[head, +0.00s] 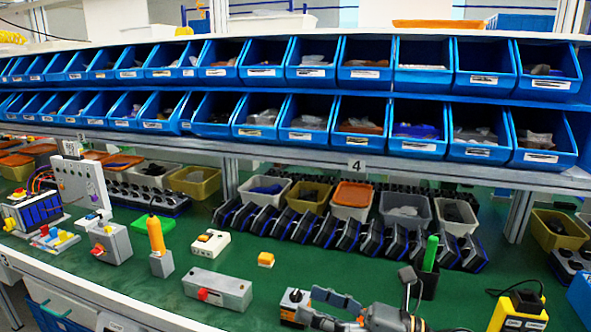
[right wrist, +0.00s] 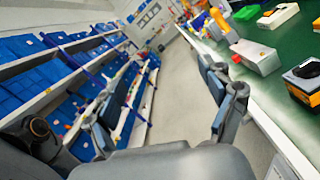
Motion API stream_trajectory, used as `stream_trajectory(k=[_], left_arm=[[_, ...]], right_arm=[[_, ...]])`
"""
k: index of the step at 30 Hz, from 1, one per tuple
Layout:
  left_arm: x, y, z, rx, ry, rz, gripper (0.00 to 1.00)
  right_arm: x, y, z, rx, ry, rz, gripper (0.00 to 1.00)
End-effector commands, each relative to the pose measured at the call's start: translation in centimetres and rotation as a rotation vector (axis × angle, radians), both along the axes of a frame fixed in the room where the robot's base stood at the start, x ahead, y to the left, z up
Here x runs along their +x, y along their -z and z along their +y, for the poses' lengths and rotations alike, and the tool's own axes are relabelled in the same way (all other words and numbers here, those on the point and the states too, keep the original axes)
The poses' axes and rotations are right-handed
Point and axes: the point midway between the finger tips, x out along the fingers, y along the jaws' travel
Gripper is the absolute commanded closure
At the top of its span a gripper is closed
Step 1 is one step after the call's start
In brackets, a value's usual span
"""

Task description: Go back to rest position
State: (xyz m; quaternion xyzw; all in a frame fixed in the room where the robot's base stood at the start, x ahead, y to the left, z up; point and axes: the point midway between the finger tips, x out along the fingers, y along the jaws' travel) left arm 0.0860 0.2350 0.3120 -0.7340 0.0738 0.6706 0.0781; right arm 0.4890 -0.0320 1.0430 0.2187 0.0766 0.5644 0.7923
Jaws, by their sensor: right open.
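My right gripper (head: 362,292) is open and empty at the front edge of the green bench in the head view. In the right wrist view its two fingers (right wrist: 168,105) stand apart, with only floor and shelving seen between them. A small box with a black top (head: 293,304), possibly the rotary switch, stands just left of the gripper. It also shows at the right edge of the right wrist view (right wrist: 306,82), apart from the fingers. My left gripper is not in view.
A green-handled item (head: 431,254) stands close behind the gripper. Blue bins (head: 405,140) line the back.

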Motion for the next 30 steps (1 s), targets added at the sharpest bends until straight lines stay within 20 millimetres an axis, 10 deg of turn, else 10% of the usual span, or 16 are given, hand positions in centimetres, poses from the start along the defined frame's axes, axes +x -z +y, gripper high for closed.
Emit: stream_trajectory(k=[6,11,19,24,30], left_arm=[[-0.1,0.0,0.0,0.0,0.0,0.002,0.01],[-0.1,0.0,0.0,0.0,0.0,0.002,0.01],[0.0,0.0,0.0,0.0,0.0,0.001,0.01],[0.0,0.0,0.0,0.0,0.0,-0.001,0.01],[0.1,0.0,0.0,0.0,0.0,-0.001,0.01]], right_arm=[[1.5,-4.2,-5.4,0.623,0.211,0.305,0.17],[3.1,-1.8,-12.1,1.045,0.421,0.601,0.17],[0.3,12.6,-20.4,1.611,0.893,1.189,0.17],[-6.5,22.2,-21.0,1.813,1.237,1.557,0.17],[-14.3,27.9,-19.5,1.875,1.553,1.851,0.17]])
